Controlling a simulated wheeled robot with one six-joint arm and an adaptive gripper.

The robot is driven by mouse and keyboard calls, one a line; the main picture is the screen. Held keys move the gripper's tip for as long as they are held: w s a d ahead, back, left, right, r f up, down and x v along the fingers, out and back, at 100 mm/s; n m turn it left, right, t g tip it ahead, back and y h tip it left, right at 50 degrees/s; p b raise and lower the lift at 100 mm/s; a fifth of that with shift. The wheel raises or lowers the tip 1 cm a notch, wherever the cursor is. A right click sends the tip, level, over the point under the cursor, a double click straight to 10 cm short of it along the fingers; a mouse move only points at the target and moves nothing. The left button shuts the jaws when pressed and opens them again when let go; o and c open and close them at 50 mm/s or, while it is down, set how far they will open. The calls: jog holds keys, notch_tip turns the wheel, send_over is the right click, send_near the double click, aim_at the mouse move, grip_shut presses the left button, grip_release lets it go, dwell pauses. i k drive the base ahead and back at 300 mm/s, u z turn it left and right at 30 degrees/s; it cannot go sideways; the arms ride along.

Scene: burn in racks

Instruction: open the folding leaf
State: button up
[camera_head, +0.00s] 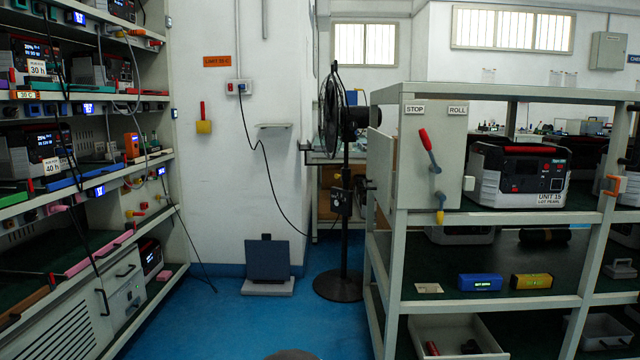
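I cannot tell for sure which part is the folding leaf. A flat grey panel (381,170) stands upright at the left end of the right-hand rack. Beside it, a light plate (432,170) under the STOP and ROLL labels carries a lever with a red handle (425,139) and a yellow lower end. A small narrow ledge (273,125) is on the white wall. A dark upright panel (268,260) stands on a light base on the floor by the wall. My gripper is not in view.
A black pedestal fan (337,287) stands on the blue floor left of the right-hand rack (398,275). A rack (182,200) with devices and hanging cables lines the left. The blue floor (225,320) between the racks is mostly clear. A power unit (517,175) sits on the right-hand rack.

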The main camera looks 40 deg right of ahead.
aim_at(380, 148)
jog(key=i, duration=0.8)
jog(key=z, duration=0.8)
jog(key=i, duration=0.65)
jog(key=z, duration=0.55)
